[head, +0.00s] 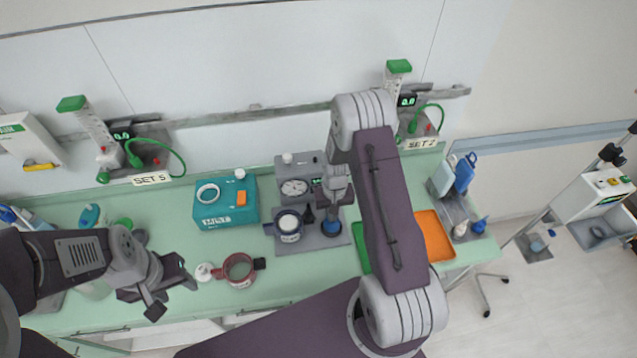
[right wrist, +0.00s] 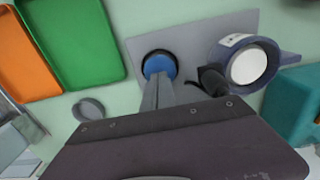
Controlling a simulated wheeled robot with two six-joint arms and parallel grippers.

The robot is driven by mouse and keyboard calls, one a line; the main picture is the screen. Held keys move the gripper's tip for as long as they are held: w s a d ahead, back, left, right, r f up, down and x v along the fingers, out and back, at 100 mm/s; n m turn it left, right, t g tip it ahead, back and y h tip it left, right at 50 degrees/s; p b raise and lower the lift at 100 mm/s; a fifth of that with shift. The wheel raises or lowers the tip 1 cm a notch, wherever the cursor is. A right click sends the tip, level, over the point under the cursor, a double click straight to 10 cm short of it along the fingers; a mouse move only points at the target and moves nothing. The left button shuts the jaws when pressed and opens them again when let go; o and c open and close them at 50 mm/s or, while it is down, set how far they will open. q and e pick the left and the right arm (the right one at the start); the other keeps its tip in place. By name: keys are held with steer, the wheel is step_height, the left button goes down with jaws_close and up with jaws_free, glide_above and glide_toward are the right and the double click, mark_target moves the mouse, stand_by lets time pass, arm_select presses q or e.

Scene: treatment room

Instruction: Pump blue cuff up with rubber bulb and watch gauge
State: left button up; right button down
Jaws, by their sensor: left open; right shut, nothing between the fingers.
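A grey board (head: 283,248) on the green counter holds the pump set. The dark blue cuff (head: 289,237) sits around a white cylinder at its front left and also shows in the right wrist view (right wrist: 223,76). The round white gauge (head: 295,187) stands behind it, its reading too small to tell. A round blue piece (head: 331,229), apparently the rubber bulb, sits in a dark base at the right. My right gripper (right wrist: 160,84) is shut, pointing down over the blue piece (right wrist: 158,64); contact is unclear. My left gripper (head: 176,290) is open and empty at the left.
A red cuff (head: 230,279) lies right of my left gripper, beside a small white piece (head: 204,272). A teal box (head: 226,218) stands left of the board. Green (right wrist: 90,45) and orange (head: 434,237) trays lie right of the board. A black cone (head: 308,214) stands near the cuff.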

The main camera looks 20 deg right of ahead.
steer(key=shift+f+b, duration=0.35)
steer(key=shift+f, duration=0.2)
steer(key=shift+r+p, duration=0.95)
steer(key=shift+r, duration=0.15)
step_height(320, 180, up, 7)
steer(key=p, duration=0.5)
steer(key=shift+p, duration=0.3)
